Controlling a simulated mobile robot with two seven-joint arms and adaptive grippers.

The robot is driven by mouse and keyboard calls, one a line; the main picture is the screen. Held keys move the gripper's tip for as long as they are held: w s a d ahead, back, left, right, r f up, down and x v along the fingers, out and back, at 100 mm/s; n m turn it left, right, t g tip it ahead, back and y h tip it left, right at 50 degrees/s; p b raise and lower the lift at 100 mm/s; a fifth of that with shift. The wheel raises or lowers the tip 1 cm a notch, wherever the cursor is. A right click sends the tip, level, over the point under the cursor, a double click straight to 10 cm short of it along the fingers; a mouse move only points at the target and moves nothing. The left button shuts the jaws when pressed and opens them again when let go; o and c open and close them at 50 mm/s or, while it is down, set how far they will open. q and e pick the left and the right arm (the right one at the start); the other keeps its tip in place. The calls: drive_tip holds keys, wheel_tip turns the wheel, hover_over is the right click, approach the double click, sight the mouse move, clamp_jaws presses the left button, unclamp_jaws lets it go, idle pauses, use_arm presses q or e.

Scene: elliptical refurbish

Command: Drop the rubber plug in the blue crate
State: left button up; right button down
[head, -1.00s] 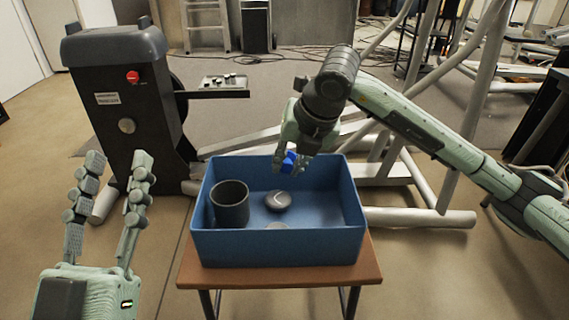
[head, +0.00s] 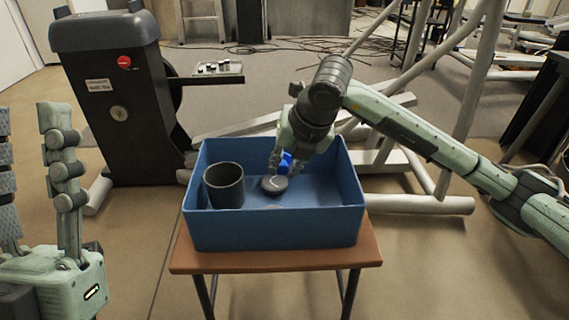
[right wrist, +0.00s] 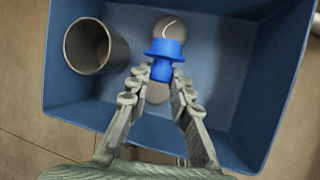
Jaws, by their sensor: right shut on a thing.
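The rubber plug is a blue stepped piece with a wide flange. It shows in the right wrist view (right wrist: 164,47) and, partly hidden by the fingers, in the head view (head: 285,162). My right gripper (head: 282,170) is shut on it, pointing down inside the open top of the blue crate (head: 275,228). In the right wrist view the fingers (right wrist: 157,78) hold the plug's narrow end, above the crate floor. My left gripper (head: 28,112) is open and empty at the left edge, away from the crate.
The crate stands on a small brown table (head: 276,258). Inside it are a dark grey cup (head: 224,187) at the left and a grey round piece (head: 273,186) near the middle, close to the plug. A black machine (head: 112,105) stands behind left; pale metal tubes lie behind the crate.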

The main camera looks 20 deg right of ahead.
drive_tip(key=c, duration=1.3)
unclamp_jaws()
drive_tip(key=shift+r, duration=0.1)
drive_tip(key=v, duration=1.2)
drive_tip(key=shift+d, duration=0.1)
